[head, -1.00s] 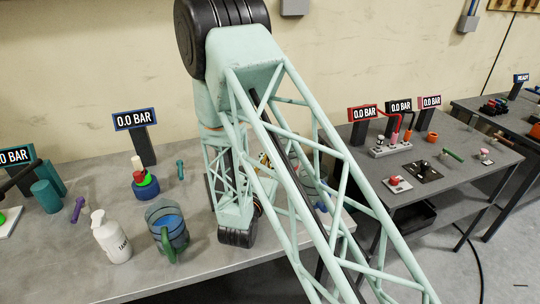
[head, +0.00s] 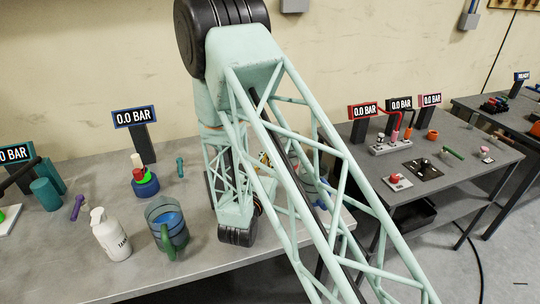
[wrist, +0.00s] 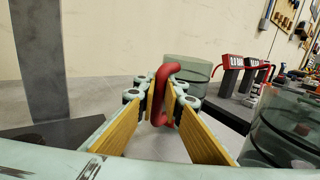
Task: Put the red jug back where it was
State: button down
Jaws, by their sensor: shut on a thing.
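The red jug's red handle (wrist: 162,95) stands upright between the yellow pads of my gripper (wrist: 161,102), in the middle of the wrist view. My gripper is shut on this handle. The jug's clear greenish body (wrist: 190,70) shows just behind the handle; its base is partly hidden by the fingers. In the head view my arm covers the gripper and the held jug, so I cannot tell there how far the jug is from the table.
A clear jug with a green handle (head: 167,228) and a white bottle (head: 110,236) stand on the grey bench (head: 90,280). Another clear vessel (wrist: 283,128) stands close at right in the wrist view. A blue-based stack (head: 145,185) stands farther back.

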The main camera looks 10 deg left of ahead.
jog(key=shift+f, duration=0.35)
jog(key=c, duration=2.6)
grip_release()
jog(key=shift+c, duration=0.2)
jog(key=shift+s, duration=0.15)
jog(key=shift+s+a, duration=0.25)
jog(key=shift+s, duration=1.7)
jog(key=shift+s+a, duration=0.25)
jog(key=shift+s, duration=1.65)
jog(key=shift+s+a, duration=0.25)
jog(key=shift+s, duration=1.7)
